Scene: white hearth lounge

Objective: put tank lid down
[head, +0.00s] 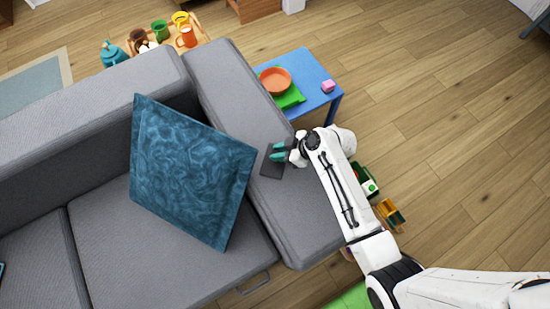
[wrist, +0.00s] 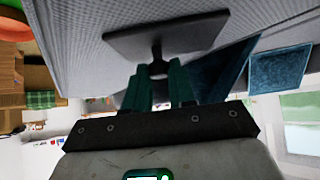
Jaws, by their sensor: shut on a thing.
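The tank lid is a flat dark square plate (head: 271,168) with a small knob, seen at the sofa's right armrest (head: 312,222) in the head view. My gripper (head: 281,152) has teal fingers and is shut on the lid's knob. In the wrist view the lid (wrist: 180,38) lies in front of my fingertips (wrist: 157,70), with the grey fabric right behind it. I cannot tell whether the lid touches the armrest or hangs just above it. No tank can be made out.
A blue cushion (head: 188,170) leans on the sofa seat left of the armrest. Toys stand on the floor beside my arm. The armrest's front part is clear.

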